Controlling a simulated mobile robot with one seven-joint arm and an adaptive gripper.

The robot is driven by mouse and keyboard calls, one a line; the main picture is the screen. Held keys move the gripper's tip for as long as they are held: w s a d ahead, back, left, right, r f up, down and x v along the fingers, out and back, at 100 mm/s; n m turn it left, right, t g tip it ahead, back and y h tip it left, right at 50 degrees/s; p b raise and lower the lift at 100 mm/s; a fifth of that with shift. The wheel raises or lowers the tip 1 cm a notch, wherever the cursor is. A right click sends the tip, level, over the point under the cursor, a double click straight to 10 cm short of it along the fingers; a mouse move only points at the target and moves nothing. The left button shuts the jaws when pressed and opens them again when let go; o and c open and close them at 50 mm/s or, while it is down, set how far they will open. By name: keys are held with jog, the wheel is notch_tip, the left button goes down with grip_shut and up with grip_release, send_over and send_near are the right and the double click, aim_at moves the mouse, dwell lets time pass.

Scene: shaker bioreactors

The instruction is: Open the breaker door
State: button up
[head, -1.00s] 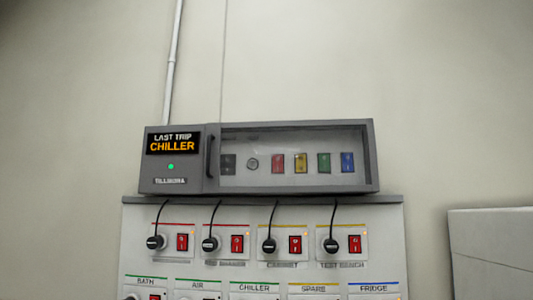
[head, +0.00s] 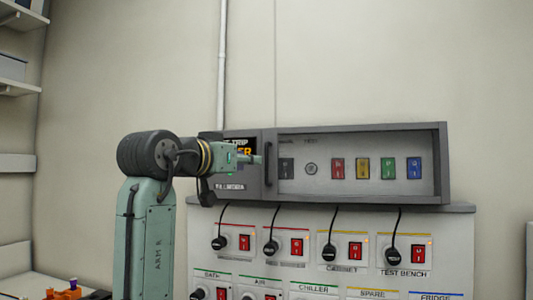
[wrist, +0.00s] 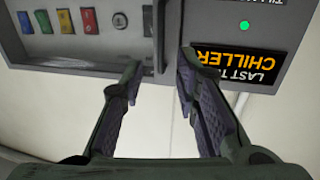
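The breaker box (head: 350,198) is a grey wall box with a clear-windowed door (head: 430,135). The door appears shut. Its dark upright handle (head: 268,172) is at the window's left edge. Behind the window are several coloured switches. My gripper (head: 257,160) is in front of the box, just left of the handle. In the wrist view, where the box shows upside down, my gripper (wrist: 160,58) is open with nothing held. The dark handle (wrist: 158,25) shows beyond and between the fingertips. I cannot tell whether a finger touches it.
Below the box is a white panel (head: 320,216) with black plugs, cords and red switches. A display (wrist: 245,62) reading "LAST TRIP CHILLER" is beside the handle. A conduit (head: 222,60) runs up the wall. Shelves (head: 20,85) are at the far left.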

aim_at(266, 162)
jog(key=p+x, duration=0.3)
jog(key=x, duration=0.6)
jog(key=shift+w+d+p, duration=0.1)
jog(key=shift+w+p, duration=0.15)
jog(key=shift+p, duration=0.1)
jog(key=shift+w+d+f, duration=0.1)
jog(key=shift+w+d, duration=0.15)
jog(key=shift+w, duration=0.25)
jog(key=shift+c, duration=0.5)
grip_shut()
